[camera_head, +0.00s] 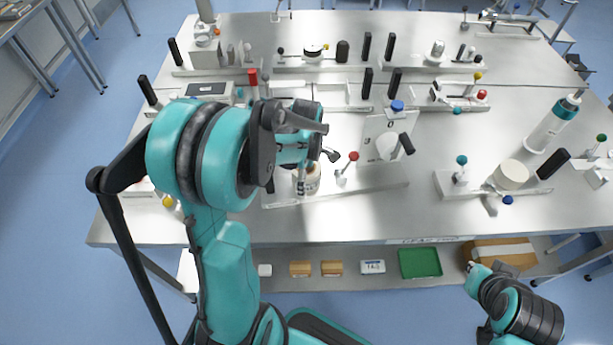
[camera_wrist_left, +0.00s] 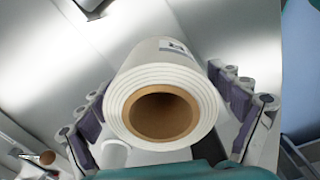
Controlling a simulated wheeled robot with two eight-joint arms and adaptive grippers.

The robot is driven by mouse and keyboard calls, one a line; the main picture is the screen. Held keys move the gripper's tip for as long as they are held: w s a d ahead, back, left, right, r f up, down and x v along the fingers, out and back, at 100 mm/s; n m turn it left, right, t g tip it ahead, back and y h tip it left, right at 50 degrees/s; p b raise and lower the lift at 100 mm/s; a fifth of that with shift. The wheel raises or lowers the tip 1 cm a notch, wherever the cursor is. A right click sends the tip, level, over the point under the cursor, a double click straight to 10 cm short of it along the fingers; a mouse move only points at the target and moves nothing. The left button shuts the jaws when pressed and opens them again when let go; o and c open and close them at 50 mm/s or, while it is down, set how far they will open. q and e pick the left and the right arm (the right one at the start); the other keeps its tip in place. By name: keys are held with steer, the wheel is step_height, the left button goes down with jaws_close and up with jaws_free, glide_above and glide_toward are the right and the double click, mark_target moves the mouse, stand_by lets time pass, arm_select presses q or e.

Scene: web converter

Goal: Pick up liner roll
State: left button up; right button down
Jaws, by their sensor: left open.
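The liner roll (camera_wrist_left: 165,95) is a thick white roll with a brown cardboard core, seen end-on in the left wrist view. My left gripper (camera_wrist_left: 160,82) is open, with one finger on each side of the roll. I cannot tell whether either finger touches it. In the head view the roll (camera_head: 309,181) stands on the metal table, partly hidden behind my left gripper (camera_head: 303,166). My right gripper (camera_head: 482,273) is low at the right, beyond the table's front edge. Its jaws are too small to read.
The steel table (camera_head: 350,222) holds several fixtures with knobs. A white plate with a roll (camera_head: 387,148) stands right of the left gripper, and another fixture with a white roll (camera_head: 511,174) farther right. A lower shelf holds a green tray (camera_head: 420,263) and small boxes.

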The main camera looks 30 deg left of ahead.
arm_select(q)
steer(key=shift+r, duration=0.1)
steer(key=c, duration=1.5)
steer(key=shift+c, duration=0.2)
